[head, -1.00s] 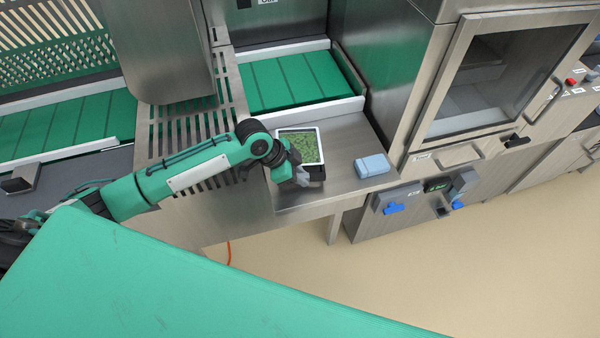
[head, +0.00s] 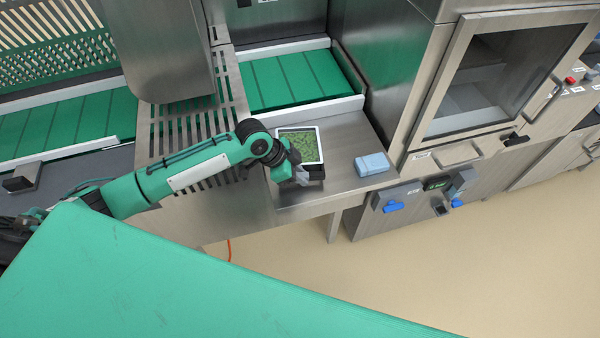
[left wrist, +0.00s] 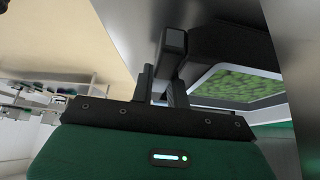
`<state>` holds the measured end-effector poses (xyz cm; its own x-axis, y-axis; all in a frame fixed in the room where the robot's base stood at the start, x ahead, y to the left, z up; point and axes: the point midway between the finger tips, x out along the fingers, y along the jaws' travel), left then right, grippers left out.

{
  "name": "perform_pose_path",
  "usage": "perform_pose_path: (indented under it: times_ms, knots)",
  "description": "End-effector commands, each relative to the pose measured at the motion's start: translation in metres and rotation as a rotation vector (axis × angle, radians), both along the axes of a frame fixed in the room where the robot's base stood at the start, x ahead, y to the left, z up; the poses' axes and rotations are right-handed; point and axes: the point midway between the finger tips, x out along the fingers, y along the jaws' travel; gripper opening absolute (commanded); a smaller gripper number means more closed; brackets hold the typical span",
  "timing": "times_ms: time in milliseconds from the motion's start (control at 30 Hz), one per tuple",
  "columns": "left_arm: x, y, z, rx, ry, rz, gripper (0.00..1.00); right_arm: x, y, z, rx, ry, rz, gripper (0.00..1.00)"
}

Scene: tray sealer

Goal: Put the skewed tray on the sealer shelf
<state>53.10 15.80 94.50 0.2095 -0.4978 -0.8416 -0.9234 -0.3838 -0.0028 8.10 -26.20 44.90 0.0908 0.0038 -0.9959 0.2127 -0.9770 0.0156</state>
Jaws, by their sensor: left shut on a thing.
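The tray (head: 299,146) is dark with a white rim and green contents. It is at the steel shelf (head: 345,150) in front of the sealer's green belt; I cannot tell whether it rests on the shelf or is just above it. My left gripper (head: 301,175) is at the tray's near edge and shut on it. In the left wrist view the gripper fingers (left wrist: 168,68) are closed at the black wall of the tray (left wrist: 225,45), with the green contents behind. My right gripper is not in view.
A light blue block (head: 372,165) lies on the shelf to the right of the tray. A slatted steel plate (head: 190,130) is to the left and a white guide rail (head: 310,108) runs behind. A steel cabinet with a glass door (head: 500,80) stands at the right.

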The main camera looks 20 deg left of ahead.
Motion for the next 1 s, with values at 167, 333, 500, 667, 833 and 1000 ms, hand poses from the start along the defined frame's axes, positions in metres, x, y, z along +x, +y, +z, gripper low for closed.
perform_pose_path:
  times_ms: [167, 333, 500, 667, 833, 1000]
  knots:
    - [0.0003, 0.0000, 0.0002, 0.000, -0.002, 0.000, 0.00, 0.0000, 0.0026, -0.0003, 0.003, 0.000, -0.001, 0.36]
    - [0.0003, 0.0000, 0.0003, -0.001, -0.001, 0.001, 0.00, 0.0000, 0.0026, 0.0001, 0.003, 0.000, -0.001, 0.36]
    - [0.0002, 0.0000, 0.0013, -0.001, -0.001, 0.001, 0.00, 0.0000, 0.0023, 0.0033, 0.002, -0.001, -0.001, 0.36]
    - [0.0003, -0.0002, 0.0010, -0.001, -0.001, 0.001, 0.00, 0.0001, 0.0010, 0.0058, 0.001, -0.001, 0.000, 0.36]
    - [0.0003, -0.0002, 0.0002, -0.001, -0.001, 0.001, 0.00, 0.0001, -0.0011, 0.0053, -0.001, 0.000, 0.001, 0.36]
    - [0.0003, -0.0002, 0.0002, -0.001, -0.001, 0.001, 0.22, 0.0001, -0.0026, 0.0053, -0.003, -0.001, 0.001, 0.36]
